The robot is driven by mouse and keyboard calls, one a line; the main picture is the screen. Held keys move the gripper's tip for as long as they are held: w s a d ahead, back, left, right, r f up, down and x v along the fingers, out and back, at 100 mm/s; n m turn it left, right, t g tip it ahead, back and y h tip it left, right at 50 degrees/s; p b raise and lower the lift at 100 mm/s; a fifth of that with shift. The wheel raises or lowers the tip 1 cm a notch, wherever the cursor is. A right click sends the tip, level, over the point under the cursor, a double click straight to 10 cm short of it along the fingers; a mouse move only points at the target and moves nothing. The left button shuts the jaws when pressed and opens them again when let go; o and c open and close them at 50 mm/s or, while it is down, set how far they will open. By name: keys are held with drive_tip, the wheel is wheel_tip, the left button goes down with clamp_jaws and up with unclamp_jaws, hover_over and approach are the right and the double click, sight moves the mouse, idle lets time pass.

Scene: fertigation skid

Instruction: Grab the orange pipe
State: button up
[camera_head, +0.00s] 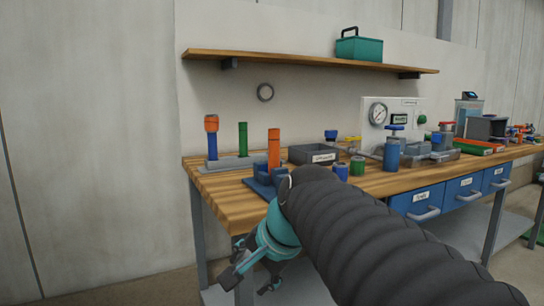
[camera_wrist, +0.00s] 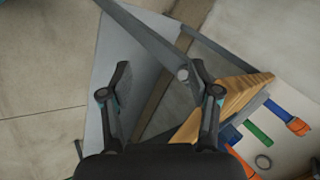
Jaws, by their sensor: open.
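The orange pipe (camera_head: 274,148) stands upright in a blue holder (camera_head: 262,182) near the front left of the wooden bench. In the wrist view, an orange piece that looks like the same pipe (camera_wrist: 240,160) shows at the lower right, partly hidden by my gripper. My gripper (camera_head: 249,284) hangs in front of the bench, below its top and apart from the pipe. In the wrist view, my gripper's fingers (camera_wrist: 160,68) are spread with nothing between them.
A grey rack (camera_head: 232,163) holds a blue pipe with an orange top (camera_head: 211,138) and a green pipe (camera_head: 243,139). A grey bin (camera_head: 314,154) and blue and green cans stand to the right. A shelf (camera_head: 300,60) hangs above. The bench's left front corner is bare.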

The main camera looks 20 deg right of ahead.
drive_tip(key=w+d+r+m+t, duration=0.1)
drive_tip(key=w+d+r+m, duration=0.45)
drive_tip(key=r+m, duration=0.2)
drive_tip(key=m+t+y, duration=0.2)
drive_tip(key=m+t, duration=0.3)
drive_tip(key=m, duration=0.8)
approach(278, 133)
drive_tip(key=x, duration=0.7)
drive_tip(key=shift+a+r, duration=0.3)
drive_tip(key=shift+d+f+x, duration=0.15)
drive_tip(key=shift+x, duration=1.1)
drive_tip(key=shift+d+f+x, duration=0.15)
drive_tip(key=shift+x, duration=1.1)
clamp_jaws()
